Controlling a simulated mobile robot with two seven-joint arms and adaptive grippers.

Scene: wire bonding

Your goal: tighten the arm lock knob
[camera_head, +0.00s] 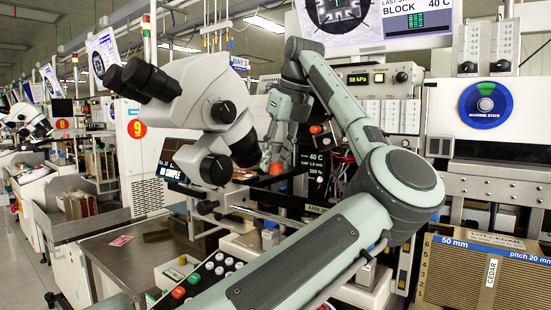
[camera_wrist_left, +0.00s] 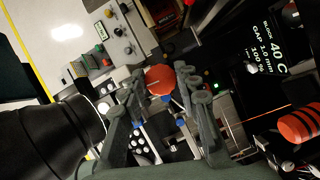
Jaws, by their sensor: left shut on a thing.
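The arm lock knob (camera_wrist_left: 160,80) is a round red-orange knob, seen between the fingertips in the left wrist view. In the head view it shows as a small orange patch (camera_head: 277,168) at the fingertips, mostly hidden. My left gripper (camera_head: 275,158) reaches down beside the microscope with its fingers around the knob. In the left wrist view my left gripper (camera_wrist_left: 163,88) has one finger on each side of the knob, shut on it. The knob's turn cannot be told. My right gripper is not in view.
The microscope (camera_head: 190,95) stands close left of the gripper; its dark barrel also fills the lower left of the wrist view (camera_wrist_left: 50,140). A ribbed orange knob (camera_wrist_left: 299,123) and a display (camera_wrist_left: 265,60) are at right. A cedar-labelled slotted box (camera_head: 480,275) stands right.

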